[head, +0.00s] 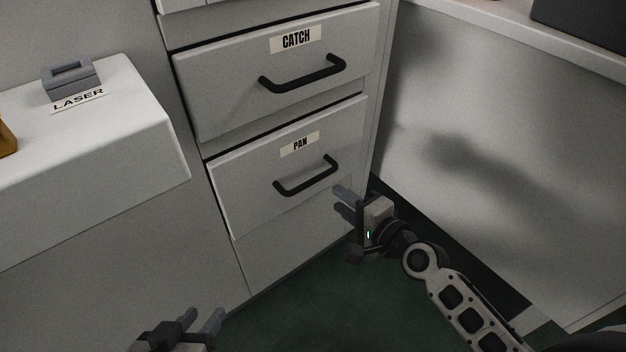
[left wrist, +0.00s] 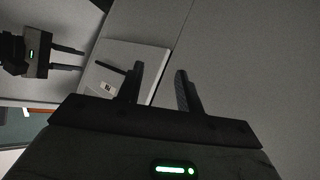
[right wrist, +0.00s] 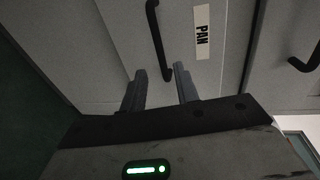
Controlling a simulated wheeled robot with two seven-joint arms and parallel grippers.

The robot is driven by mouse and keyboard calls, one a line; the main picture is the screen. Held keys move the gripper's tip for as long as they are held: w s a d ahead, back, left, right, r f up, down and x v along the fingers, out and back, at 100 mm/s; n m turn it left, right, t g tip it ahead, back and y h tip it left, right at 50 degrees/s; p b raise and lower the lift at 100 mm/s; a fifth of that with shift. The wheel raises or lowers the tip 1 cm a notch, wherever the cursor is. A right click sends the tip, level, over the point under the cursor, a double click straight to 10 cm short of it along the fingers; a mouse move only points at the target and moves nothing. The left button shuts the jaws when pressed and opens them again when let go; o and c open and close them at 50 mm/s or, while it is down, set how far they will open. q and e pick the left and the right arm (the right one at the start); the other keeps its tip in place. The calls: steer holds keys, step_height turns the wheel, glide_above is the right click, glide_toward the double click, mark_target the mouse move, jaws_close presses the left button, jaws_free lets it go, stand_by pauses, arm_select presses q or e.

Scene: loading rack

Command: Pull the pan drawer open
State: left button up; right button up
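The pan drawer (head: 250,190) is the lower grey drawer, with a PAN label (head: 300,143) and a black bar handle (head: 306,176). Its front looks level with the drawer above. My right gripper (head: 338,200) is open and empty, just right of and below the handle, apart from it. In the right wrist view, the handle (right wrist: 158,45) lies ahead of the fingertips (right wrist: 159,72), its near end in line with the gap between them. My left gripper (head: 203,318) is open and empty at the bottom of the head view; its fingers (left wrist: 159,72) also show apart in the left wrist view.
The CATCH drawer (head: 230,95) with its own black handle (head: 303,73) is directly above. A white counter (head: 120,130) with a LASER label and a grey block (head: 72,78) stands at left. A grey panel (head: 500,150) bounds the right. Green floor lies below.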

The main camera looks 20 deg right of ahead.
mark_target(316, 182)
steer(key=b+x, duration=0.1)
steer(key=x, duration=0.9)
steer(key=shift+w+f+b, duration=0.1)
steer(key=shift+b, duration=0.3)
jaws_close()
